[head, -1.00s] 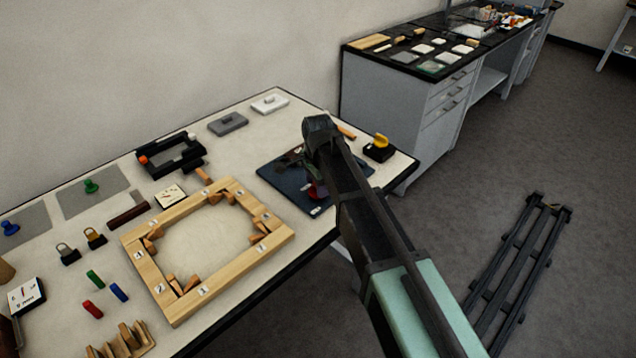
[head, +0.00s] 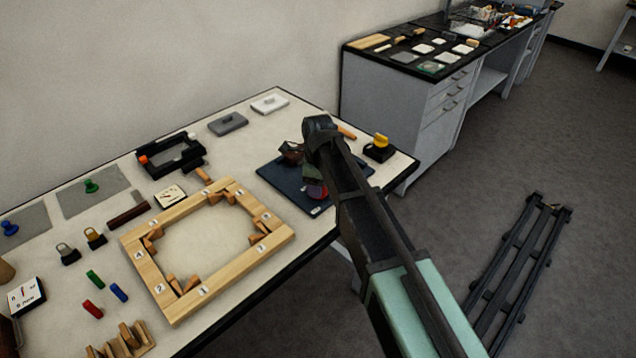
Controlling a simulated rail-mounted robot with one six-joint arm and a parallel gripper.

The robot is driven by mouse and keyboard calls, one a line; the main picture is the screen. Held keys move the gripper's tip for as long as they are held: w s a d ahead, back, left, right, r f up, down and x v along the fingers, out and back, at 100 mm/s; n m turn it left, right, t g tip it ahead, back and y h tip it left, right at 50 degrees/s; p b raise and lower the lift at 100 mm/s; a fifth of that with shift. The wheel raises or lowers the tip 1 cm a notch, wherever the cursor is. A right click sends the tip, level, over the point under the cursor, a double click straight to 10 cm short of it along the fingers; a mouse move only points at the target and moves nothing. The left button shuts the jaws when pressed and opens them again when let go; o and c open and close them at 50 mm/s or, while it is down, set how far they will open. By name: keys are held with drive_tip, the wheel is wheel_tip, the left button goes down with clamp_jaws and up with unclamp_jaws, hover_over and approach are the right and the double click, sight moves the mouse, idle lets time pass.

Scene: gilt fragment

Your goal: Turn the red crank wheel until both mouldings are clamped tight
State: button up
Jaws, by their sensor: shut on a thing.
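A dark blue board (head: 284,184) lies near the right end of the table, with a clamp device on it. The red crank wheel (head: 318,191) shows only in part, low beside my arm. My gripper (head: 313,177) is over the board and shut on the wheel; my wrist and forearm hide most of the fingers and the contact. The second moulding cannot be made out, and I cannot tell how tightly anything is clamped.
A wooden frame (head: 208,291) with corner blocks lies left of the board. A black clamp frame (head: 148,172), a grey block (head: 228,123) and a white block (head: 270,104) stand behind. A yellow-topped black block (head: 379,151) stands close to the right of my wrist.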

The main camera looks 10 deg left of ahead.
drive_tip(key=shift+m, duration=0.3)
drive_tip(key=o, duration=0.9)
drive_tip(key=shift+o, duration=0.2)
wheel_tip(320, 180, up, 11)
drive_tip(key=p, duration=1)
drive_tip(key=shift+p, duration=0.4)
drive_tip(key=shift+f, duration=0.1)
